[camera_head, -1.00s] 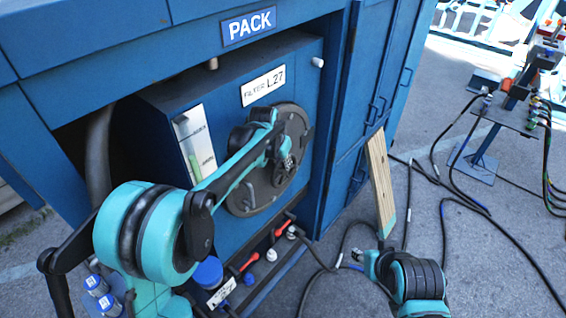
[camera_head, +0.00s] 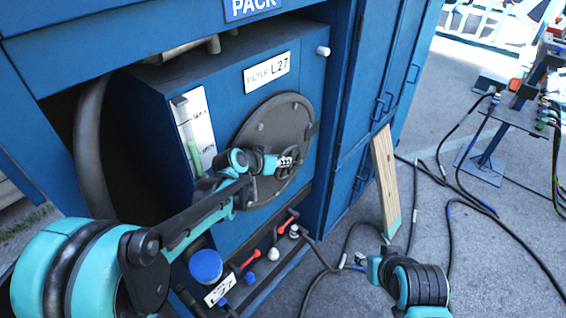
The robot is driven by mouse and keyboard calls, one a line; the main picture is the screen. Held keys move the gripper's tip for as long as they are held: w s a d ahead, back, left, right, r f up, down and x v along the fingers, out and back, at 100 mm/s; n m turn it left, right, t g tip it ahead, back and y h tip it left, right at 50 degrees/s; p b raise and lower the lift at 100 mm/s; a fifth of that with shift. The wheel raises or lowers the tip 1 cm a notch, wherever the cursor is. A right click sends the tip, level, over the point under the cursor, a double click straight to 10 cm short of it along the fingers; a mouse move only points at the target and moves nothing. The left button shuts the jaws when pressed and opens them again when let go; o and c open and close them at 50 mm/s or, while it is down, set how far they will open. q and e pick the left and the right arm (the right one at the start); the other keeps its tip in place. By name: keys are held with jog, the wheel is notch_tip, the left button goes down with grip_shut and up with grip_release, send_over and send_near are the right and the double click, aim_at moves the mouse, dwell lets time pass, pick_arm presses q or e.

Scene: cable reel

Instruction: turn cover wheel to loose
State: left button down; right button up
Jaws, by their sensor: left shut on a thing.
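The round grey cover (camera_head: 262,128) sits on the front of the blue filter box marked L27. The small dark cover wheel (camera_head: 288,160) is in front of the cover's lower right part. My left gripper (camera_head: 280,163) reaches in from the lower left and is shut on the cover wheel; my wrist hides part of the cover's lower left. My right arm (camera_head: 418,282) shows at the lower right, away from the box, and its fingertips are not clear.
Red-handled valves (camera_head: 250,259) and a blue cap (camera_head: 206,266) sit below the box. A wooden plank (camera_head: 384,180) leans by the cabinet doors. Black hoses (camera_head: 450,190) lie on the ground to the right, near a stand (camera_head: 483,165).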

pick_arm(q)
jog(key=shift+s+f+t, duration=0.1)
jog(key=shift+t, duration=0.2)
jog(key=c, duration=1.6)
grip_release()
jog(key=v, duration=1.2)
jog(key=shift+a, duration=0.2)
